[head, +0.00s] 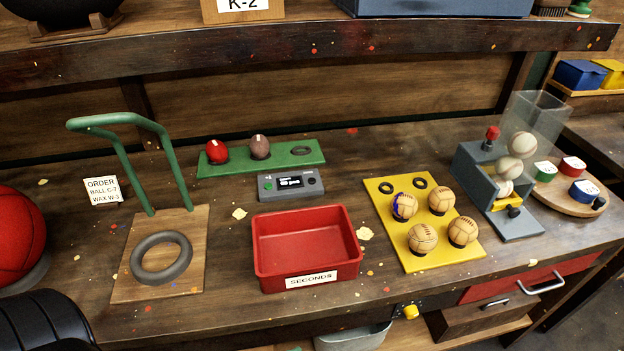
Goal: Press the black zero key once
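A small grey box (291,185) with a dark display stands on the bench, between the green board and the red tray. The display (290,182) shows small white characters that are too small to read surely. A small dark spot that looks like the black key (312,181) is on the box's face right of the display. A small green mark is at the left of the display. Neither of my grippers is in view, and nothing touches the box.
A green board (297,158) with a red and a brown ball lies behind the box. The red SECONDS tray (354,265) stands in front. A green hoop frame (120,121) rises at left. A yellow board (427,258) with leather balls and a grey ball dispenser (482,170) are at right.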

